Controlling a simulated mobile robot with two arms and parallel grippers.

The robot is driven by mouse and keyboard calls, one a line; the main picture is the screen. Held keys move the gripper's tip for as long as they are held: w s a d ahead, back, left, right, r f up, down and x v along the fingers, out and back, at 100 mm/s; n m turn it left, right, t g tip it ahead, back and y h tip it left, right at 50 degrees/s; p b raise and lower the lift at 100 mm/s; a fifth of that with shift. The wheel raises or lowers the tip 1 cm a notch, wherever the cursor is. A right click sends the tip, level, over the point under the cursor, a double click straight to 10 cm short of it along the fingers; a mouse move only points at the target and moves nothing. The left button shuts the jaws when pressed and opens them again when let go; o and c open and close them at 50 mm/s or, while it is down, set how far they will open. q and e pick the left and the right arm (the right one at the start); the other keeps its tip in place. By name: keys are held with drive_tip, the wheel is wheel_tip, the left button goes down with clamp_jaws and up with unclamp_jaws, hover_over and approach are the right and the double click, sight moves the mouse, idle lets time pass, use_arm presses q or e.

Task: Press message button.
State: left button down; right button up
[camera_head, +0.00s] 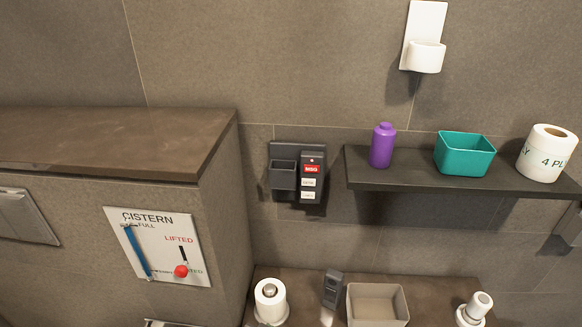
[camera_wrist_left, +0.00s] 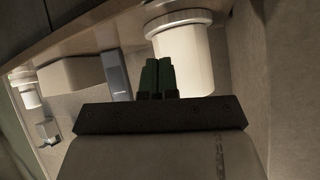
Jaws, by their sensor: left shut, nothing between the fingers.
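A dark wall unit (camera_head: 283,176) hangs on the tiled wall left of the shelf. Its right part is a slim panel with a red key (camera_head: 312,169) marked "MSG" and two white labelled keys (camera_head: 308,189) below it. My left gripper (camera_wrist_left: 158,76) shows in the left wrist view with its dark green fingers together and nothing between them. In that view it points toward a white paper roll (camera_wrist_left: 188,62) on the lower ledge. The wall unit cannot be made out there, and neither gripper shows in the head view.
A dark shelf (camera_head: 420,176) carries a purple bottle (camera_head: 382,146), a teal bin (camera_head: 465,154) and a paper roll (camera_head: 547,154). The lower ledge holds a roll (camera_head: 269,301), a dark device (camera_head: 333,287) and a beige tray (camera_head: 376,304). A cistern cabinet (camera_head: 228,215) juts out at left.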

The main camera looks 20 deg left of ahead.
sight(312, 169)
use_arm(q)
drive_tip(key=w+d+r+m+t+h, duration=0.1)
drive_tip(key=w+r+m+t+h, duration=0.1)
drive_tip(key=r, duration=1)
drive_tip(key=w+d+r+m+t+h, duration=0.2)
drive_tip(key=w+r+t+h, duration=0.2)
drive_tip(key=r, duration=0.8)
drive_tip(key=w+d+r+m+t+h+p, duration=0.1)
drive_tip(key=w+d+r+m+t+h, duration=0.1)
drive_tip(key=r, duration=1)
drive_tip(key=w+t+h, duration=0.1)
drive_tip(key=w+t, duration=0.1)
drive_tip(key=t, duration=0.1)
drive_tip(key=shift+w+d, duration=0.25)
drive_tip(key=shift+w, duration=0.15)
drive_tip(key=shift+t, duration=0.3)
drive_tip(key=w+a+b, duration=0.2)
drive_tip(key=w, duration=0.6)
drive_tip(key=shift+w+a+b, duration=0.25)
drive_tip(key=shift+b, duration=0.1)
drive_tip(key=shift+w, duration=0.1)
drive_tip(key=shift+w+a, duration=0.15)
drive_tip(key=shift+w, duration=0.15)
